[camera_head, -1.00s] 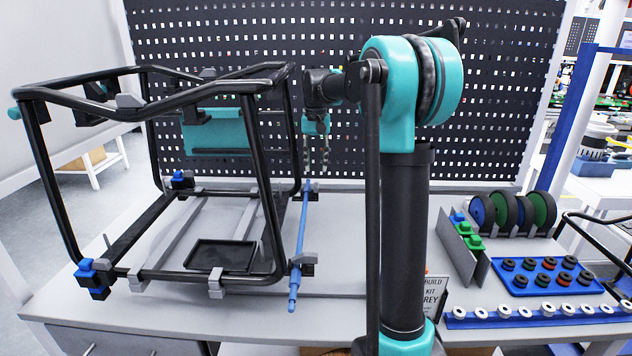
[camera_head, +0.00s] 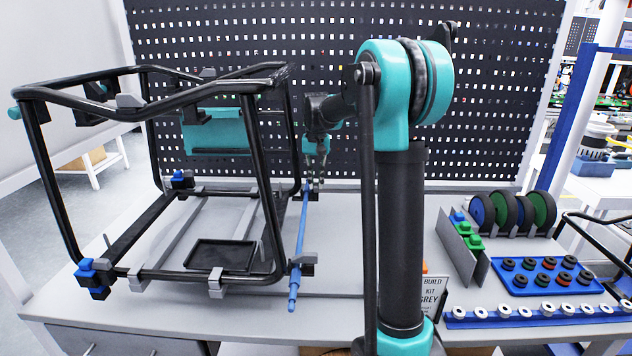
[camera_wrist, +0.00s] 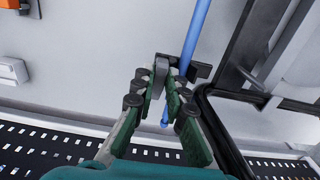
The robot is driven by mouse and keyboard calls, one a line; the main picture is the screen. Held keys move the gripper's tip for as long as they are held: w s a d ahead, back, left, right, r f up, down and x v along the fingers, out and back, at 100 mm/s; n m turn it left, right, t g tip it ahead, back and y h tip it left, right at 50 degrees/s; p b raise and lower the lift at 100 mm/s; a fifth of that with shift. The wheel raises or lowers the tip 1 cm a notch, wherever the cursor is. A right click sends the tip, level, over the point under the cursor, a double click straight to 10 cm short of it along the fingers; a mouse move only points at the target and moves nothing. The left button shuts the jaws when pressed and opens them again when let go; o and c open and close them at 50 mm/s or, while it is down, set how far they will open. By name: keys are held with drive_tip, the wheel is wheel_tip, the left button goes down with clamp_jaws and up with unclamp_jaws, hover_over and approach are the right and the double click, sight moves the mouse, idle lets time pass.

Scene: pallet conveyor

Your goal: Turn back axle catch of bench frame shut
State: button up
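The black bench frame (camera_head: 45,150) stands on the table at the left. A blue axle rod (camera_head: 301,235) runs along its right side from front to back. The back axle catch, a grey lever (camera_wrist: 158,76), shows in the wrist view beside a black block (camera_wrist: 201,70) at the rod. My gripper (camera_head: 316,180) points down at the rod's back end. In the wrist view my gripper (camera_wrist: 161,75) has its fingers apart, one on each side of the grey lever. Firm contact cannot be told. The front catch (camera_head: 304,258) is at the rod's near end.
A black tray (camera_head: 222,256) lies inside the frame. A perforated black panel (camera_head: 480,110) stands behind. Wheels (camera_head: 505,212), a blue tray of small parts (camera_head: 545,278) and a blue strip of rings (camera_head: 530,315) lie to the right.

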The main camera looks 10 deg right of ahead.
clamp_jaws()
drive_tip(key=shift+n, duration=0.4)
drive_tip(key=n, duration=1.3)
drive_tip(key=shift+n, duration=2)
